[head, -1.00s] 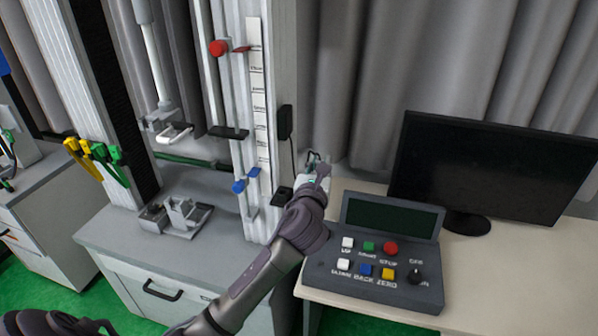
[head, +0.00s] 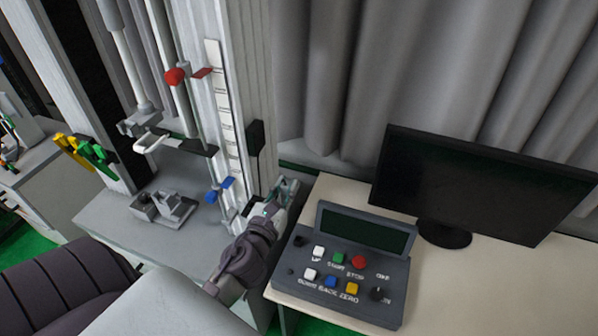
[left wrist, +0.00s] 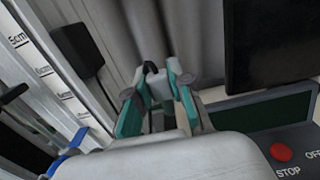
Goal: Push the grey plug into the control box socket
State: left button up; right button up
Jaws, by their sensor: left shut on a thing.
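My left gripper (head: 284,193) is at the left rear of the control box (head: 343,290), apart from it in the head view. In the left wrist view, its teal-lined fingers (left wrist: 156,92) are shut on a small light-grey plug (left wrist: 159,84) with a black piece at its far end. The plug is too small to make out clearly in the head view. The control box is dark grey, with a dark display, coloured buttons and a knob. I cannot make out its socket for certain. My right gripper is not in view.
The drop tower (head: 244,110) stands close to the left of the gripper, with a black box (head: 256,137) on its side. A monitor (head: 478,185) stands behind the control box on the pale desk (head: 455,290). Grey curtains (head: 400,60) hang behind. The desk's right front is clear.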

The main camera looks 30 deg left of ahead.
pick_arm(q)
jog(key=shift+w+f+b, duration=0.2)
jog(key=shift+f+b, duration=0.15)
jog(key=shift+f, duration=0.05)
jog(key=shift+w+f, duration=0.15)
jog(key=shift+w, duration=0.05)
jog(key=shift+w+f+b, duration=0.2)
jog(key=shift+w+b, duration=0.05)
jog(key=shift+b, duration=0.05)
jog(key=shift+w+d+f+b, duration=0.1)
jog(key=shift+w+f+b, duration=0.45)
jog(key=shift+f+b, duration=3.35)
jog(key=shift+w+d+f+b, duration=0.1)
jog(key=shift+w+f+b, duration=0.5)
jog(key=shift+f+b, duration=3.35)
jog(key=shift+w+f+b, duration=0.55)
jog(key=shift+f+b, duration=3.2)
jog(key=shift+f, duration=0.3)
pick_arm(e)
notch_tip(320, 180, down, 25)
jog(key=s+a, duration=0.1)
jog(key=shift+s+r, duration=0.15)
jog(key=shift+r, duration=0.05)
